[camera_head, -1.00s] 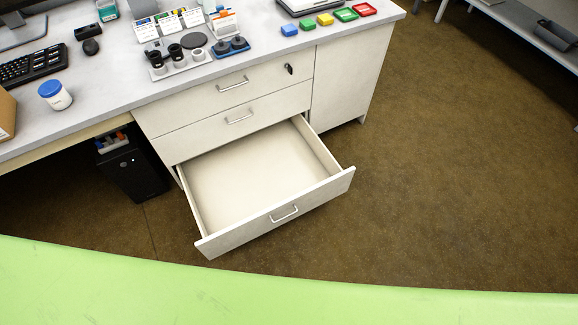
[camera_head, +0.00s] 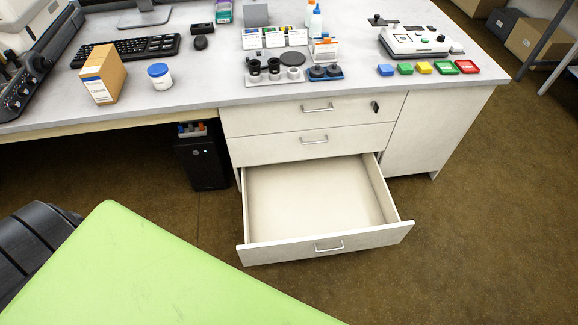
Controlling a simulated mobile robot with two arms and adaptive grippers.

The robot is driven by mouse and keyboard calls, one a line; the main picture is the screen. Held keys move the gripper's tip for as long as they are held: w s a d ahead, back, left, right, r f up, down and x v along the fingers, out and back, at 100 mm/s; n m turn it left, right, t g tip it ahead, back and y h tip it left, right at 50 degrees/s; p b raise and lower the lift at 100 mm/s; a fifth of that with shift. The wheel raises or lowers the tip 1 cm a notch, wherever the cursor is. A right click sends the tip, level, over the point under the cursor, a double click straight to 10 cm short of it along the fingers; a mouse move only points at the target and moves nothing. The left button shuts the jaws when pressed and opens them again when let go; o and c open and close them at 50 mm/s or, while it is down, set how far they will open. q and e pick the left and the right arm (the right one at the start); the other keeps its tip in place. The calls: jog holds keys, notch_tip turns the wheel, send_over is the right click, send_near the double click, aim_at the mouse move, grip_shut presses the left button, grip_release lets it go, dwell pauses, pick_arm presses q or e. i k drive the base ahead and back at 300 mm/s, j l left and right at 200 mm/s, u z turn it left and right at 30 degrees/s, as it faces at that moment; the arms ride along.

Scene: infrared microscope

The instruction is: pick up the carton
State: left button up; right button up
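A tan carton (camera_head: 104,74) with a white label stands upright on the left part of the desk, in front of the black keyboard and left of a white jar with a blue lid. Neither of my grippers shows in the head view.
The white jar (camera_head: 160,76) stands close to the carton's right. The keyboard (camera_head: 124,50) lies behind. An empty bottom drawer (camera_head: 316,200) is pulled out. A black computer (camera_head: 202,160) stands under the desk (camera_head: 200,95). A green surface (camera_head: 130,270) fills the lower left. Brown floor is clear at right.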

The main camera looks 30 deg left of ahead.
aim_at(104, 74)
jog(key=u, duration=2)
